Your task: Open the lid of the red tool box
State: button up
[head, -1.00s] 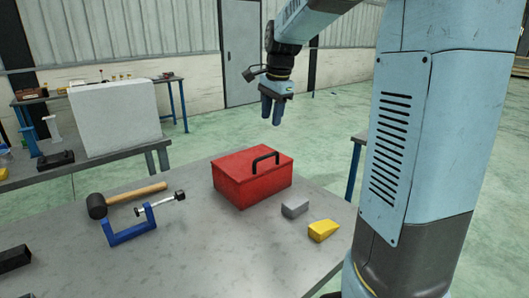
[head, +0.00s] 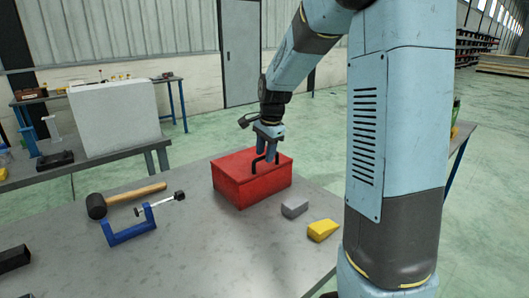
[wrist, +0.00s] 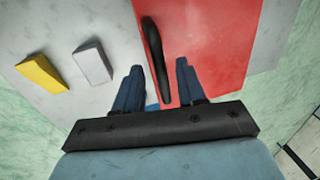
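The red tool box (head: 232,183) stands on the grey table with its lid shut. Its black handle (wrist: 154,55) stands up from the lid. My gripper (head: 267,155) is above the lid, pointing down at the handle. In the wrist view my gripper (wrist: 160,80) has its two blue fingers apart, with the near end of the handle in the gap between them as seen from there. The fingers do not appear closed on the handle. I cannot tell how far the fingertips are above the lid.
A grey block (head: 294,208) and a yellow wedge (head: 322,230) lie right of the box, near the table edge. A mallet (head: 130,197) and a blue clamp (head: 130,232) lie to the left. The front middle of the grey table (head: 225,255) is clear.

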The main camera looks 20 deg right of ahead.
jog(key=shift+f, duration=0.1)
jog(key=shift+c, duration=0.3)
grip_shut()
